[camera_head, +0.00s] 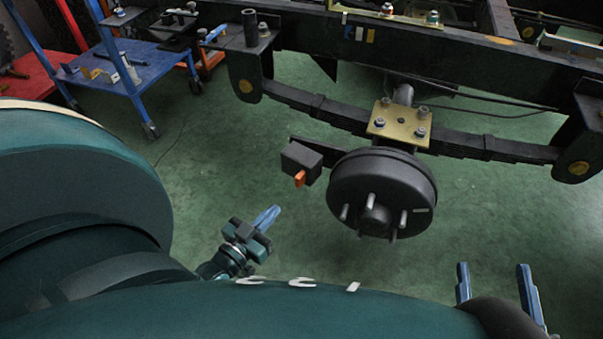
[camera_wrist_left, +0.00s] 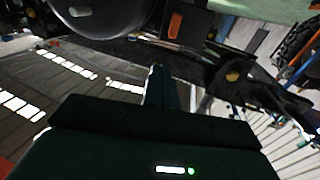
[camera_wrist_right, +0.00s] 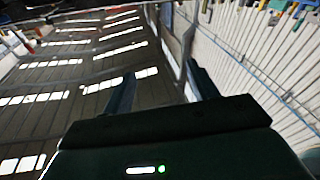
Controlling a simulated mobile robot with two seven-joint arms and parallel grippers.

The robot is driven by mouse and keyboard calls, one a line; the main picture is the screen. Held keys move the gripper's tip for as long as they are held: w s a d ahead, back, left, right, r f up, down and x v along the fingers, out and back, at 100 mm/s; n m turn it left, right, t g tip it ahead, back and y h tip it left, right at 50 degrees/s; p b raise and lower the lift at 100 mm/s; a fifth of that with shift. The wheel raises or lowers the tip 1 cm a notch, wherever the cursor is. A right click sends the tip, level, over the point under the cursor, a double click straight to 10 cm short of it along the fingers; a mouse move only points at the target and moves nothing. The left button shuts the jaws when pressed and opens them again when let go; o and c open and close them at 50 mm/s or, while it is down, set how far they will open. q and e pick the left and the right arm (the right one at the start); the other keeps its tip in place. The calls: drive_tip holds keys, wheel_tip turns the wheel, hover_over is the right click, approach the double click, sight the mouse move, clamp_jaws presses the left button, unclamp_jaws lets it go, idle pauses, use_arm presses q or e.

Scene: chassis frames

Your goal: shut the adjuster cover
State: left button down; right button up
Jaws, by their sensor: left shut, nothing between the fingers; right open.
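A small black box (camera_head: 302,158) with an orange tab (camera_head: 299,179) sits left of the black brake drum (camera_head: 372,190). A dark flat bar (camera_head: 318,145) runs behind it towards the drum. I cannot tell which part is the adjuster cover or how far open it stands. The orange tab also shows near the top of the left wrist view (camera_wrist_left: 174,25). My left gripper (camera_head: 268,215) is shut and empty, below and left of the box, apart from it. My right gripper (camera_head: 494,272) is open and empty at the lower right, away from the drum.
The leaf spring (camera_head: 330,109) and chassis rail (camera_head: 330,48) cross above the drum. Wheel studs stick out of the drum's face. A blue tool cart (camera_head: 122,81) stands at the upper left. Green floor between my left gripper and the box looks clear.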

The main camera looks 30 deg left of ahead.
use_arm(q)
drive_tip(key=b, duration=0.4)
approach(311, 169)
drive_tip(key=w, duration=0.5)
drive_tip(key=shift+w+f, duration=0.15)
drive_tip(key=shift+f, duration=0.1)
drive_tip(key=shift+w+r+b, duration=0.1)
drive_tip(key=shift+w+b, duration=0.2)
drive_tip(key=shift+w, duration=0.4)
use_arm(e)
drive_tip(key=shift+w+a+m+y, duration=0.1)
drive_tip(key=shift+a+m+y, duration=0.3)
drive_tip(key=shift+m+y, duration=0.1)
